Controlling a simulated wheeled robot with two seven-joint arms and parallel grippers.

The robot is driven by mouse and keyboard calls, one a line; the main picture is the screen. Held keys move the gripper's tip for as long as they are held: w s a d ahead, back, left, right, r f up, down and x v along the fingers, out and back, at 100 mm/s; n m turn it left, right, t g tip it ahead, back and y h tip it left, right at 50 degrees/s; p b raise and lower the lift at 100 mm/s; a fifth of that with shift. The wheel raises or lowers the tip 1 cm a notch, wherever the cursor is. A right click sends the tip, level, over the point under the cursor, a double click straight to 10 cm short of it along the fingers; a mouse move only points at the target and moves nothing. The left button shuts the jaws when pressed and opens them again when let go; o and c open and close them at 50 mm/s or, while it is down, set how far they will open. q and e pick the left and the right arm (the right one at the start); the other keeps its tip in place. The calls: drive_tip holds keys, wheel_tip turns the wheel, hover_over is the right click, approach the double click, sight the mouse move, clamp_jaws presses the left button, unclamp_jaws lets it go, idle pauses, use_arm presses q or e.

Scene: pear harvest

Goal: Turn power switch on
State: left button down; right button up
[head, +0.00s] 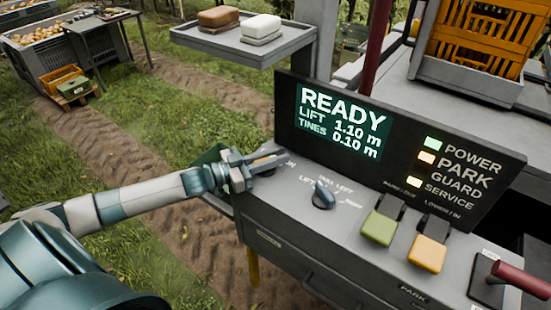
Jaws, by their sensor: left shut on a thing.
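My left gripper (264,163) reaches in from the left onto the grey control console (330,250). It is shut on the power switch at the console's left end. The fingers mostly hide the switch, and only part of a label ending in "N" shows beside it. The display screen (342,122) is lit and reads READY, LIFT 1.10 m, TINES 0.10 m. The green lamp (433,143) beside POWER is lit. My right gripper is not in view.
A dark selector knob (323,196), a green button (379,228), an orange button (428,253) and a red-handled lever (520,279) are on the console. A tray (275,48) with brown and white blocks stands behind. Yellow crates (480,38) are at back right.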

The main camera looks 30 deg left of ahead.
use_arm(q)
drive_tip(key=shift+r, duration=0.1)
idle(0.4)
drive_tip(key=c, duration=1.7)
unclamp_jaws()
drive_tip(key=shift+f+b+v, duration=0.25)
drive_tip(key=shift+b+v, duration=0.3)
drive_tip(key=shift+v, duration=0.55)
drive_tip(key=b+v, duration=0.1)
drive_tip(key=v, duration=0.5)
drive_tip(key=shift+a, duration=0.1)
drive_tip(key=shift+b+v, duration=0.45)
drive_tip(key=shift+v, duration=1.05)
drive_tip(key=shift+r+v, duration=0.2)
drive_tip(key=shift+v, duration=2.8)
drive_tip(key=shift+w+a, duration=0.1)
drive_tip(key=shift+a, duration=0.05)
